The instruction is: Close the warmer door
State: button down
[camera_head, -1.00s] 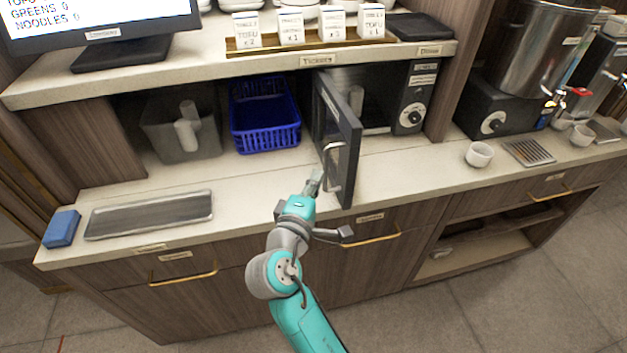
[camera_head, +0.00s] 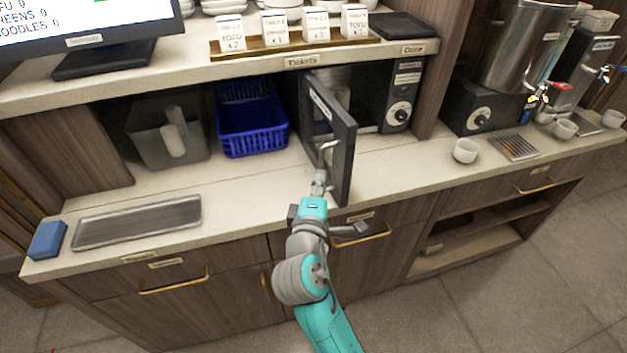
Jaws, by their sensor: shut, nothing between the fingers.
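The warmer (camera_head: 400,95) is a dark box on the counter under the shelf, with a round dial on its right side. Its door (camera_head: 340,140) stands wide open, hinged at its left and jutting out toward the counter's front edge. A metal handle (camera_head: 325,154) is on the door's left-facing side. My gripper (camera_head: 319,178) is shut and empty, just below the handle near the door's outer edge. I cannot tell whether the gripper touches the door or handle. The warmer's inside is partly hidden behind the door.
A blue basket (camera_head: 252,125) and a grey bin (camera_head: 165,140) stand left of the door. A metal tray (camera_head: 138,221) and blue sponge (camera_head: 47,240) lie at the counter's left. A white cup (camera_head: 466,150) stands right. The counter between door and cup is clear.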

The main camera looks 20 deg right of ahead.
aim_at(348, 173)
jog(key=d+y, duration=0.1)
jog(key=d, duration=0.2)
jog(key=d+n+y, duration=0.1)
jog(key=d, duration=0.2)
jog(key=shift+d+n+t, duration=0.2)
jog(key=shift+n+t, duration=0.1)
jog(key=shift+t, duration=0.1)
jog(key=w+d, duration=0.4)
jog(key=d, duration=0.4)
jog(key=w+d, duration=0.3)
jog(key=d, duration=0.4)
jog(key=w+d+y, duration=0.1)
jog(key=w+d, duration=0.2)
jog(key=w, duration=0.3)
jog(key=w+d+n+y, duration=0.1)
jog(key=w+d, duration=0.3)
jog(key=w, duration=0.2)
jog(key=shift+t+y, duration=0.3)
jog(key=shift+y, duration=0.1)
jog(key=shift+w, duration=0.25)
jog(key=shift+s, duration=0.1)
